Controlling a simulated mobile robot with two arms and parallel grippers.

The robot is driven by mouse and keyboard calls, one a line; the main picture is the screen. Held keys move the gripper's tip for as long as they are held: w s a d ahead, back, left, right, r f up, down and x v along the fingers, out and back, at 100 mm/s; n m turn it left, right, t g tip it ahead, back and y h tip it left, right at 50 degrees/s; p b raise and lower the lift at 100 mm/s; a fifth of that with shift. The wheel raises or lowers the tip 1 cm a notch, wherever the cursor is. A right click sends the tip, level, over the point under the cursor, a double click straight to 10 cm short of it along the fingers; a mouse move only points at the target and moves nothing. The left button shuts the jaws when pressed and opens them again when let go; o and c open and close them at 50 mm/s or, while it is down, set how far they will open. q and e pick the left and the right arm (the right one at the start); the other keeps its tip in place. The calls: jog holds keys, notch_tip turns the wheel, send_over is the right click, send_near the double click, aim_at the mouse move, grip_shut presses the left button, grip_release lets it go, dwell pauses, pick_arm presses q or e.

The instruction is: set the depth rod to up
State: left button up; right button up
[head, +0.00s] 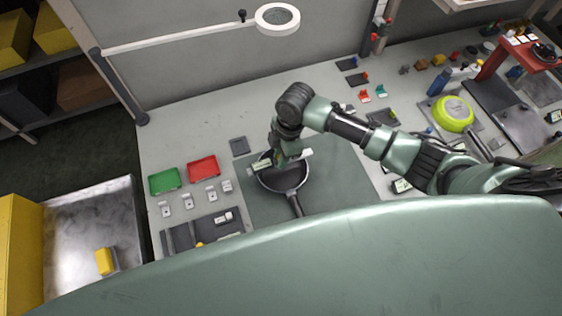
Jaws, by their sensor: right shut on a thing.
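A dark frying pan (284,186) sits on the grey-green mat (340,190), its handle pointing toward me. A pale bar-shaped tool, which looks like the depth gauge (306,154), lies across or just above the pan's far rim. My right gripper (284,158) is over the pan and shut on the middle of this tool. The depth rod itself is hidden by the gripper or too small to make out, so its setting cannot be told. My left gripper is not in view.
A green tray (164,181) and a red tray (203,168) lie left of the mat, with small pale blocks before them. A lime-green pan (453,113) lies at the right. A ring lamp (277,18) hangs over the back. My body hides the bench front.

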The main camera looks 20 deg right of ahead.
aim_at(278, 158)
jog(key=o, duration=0.5)
jog(key=shift+r, duration=2.5)
jog(key=shift+s, duration=0.1)
